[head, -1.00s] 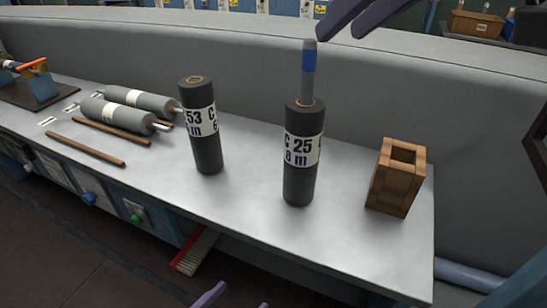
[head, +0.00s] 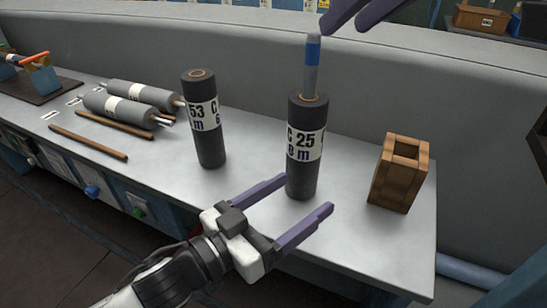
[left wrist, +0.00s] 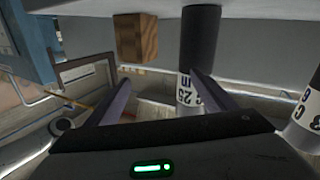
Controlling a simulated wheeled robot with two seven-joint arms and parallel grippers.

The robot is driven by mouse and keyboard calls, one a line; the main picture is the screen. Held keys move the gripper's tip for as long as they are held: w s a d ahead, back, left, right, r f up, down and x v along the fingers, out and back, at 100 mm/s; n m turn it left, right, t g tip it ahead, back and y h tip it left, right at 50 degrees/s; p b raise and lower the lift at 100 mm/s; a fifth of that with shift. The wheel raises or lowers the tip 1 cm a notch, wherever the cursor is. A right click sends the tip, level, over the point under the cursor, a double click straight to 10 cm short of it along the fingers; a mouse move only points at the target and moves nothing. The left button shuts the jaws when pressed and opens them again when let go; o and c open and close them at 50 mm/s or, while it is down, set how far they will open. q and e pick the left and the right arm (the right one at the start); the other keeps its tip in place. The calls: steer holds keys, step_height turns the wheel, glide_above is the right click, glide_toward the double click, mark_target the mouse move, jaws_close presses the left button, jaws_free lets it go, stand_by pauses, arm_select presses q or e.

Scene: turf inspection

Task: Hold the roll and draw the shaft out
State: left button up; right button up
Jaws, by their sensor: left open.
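A dark roll labelled 25 (head: 304,175) stands upright on the bench, with a grey shaft (head: 311,75) with a blue band rising from its top hole. My left gripper (head: 307,194) is open, its purple fingers pointing at the lower part of this roll from the front; nothing is held. In the left wrist view the roll (left wrist: 199,40) shows beyond the fingers, nearer the right one, which hides part of its label. My right gripper (head: 342,29) is at the top edge, fingers apart, beside the shaft's tip; its upper part is out of frame.
A second dark roll labelled 53 (head: 207,135) stands to the left. A wooden box with an open top (head: 398,185) stands at the right. Grey rollers (head: 140,95) and brown rods (head: 88,142) lie at the left. A grey wall (head: 240,60) runs behind the bench.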

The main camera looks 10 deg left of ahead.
mark_target(306, 132)
arm_select(q)
steer(key=w+a+r+t+y, duration=0.2)
steer(key=w+a+r+y, duration=0.1)
steer(key=w+a+r, duration=0.15)
steer(key=shift+n, duration=0.3)
steer(key=x, duration=1)
steer(key=shift+s+d+r, duration=0.15)
steer(key=shift+d+r, duration=0.25)
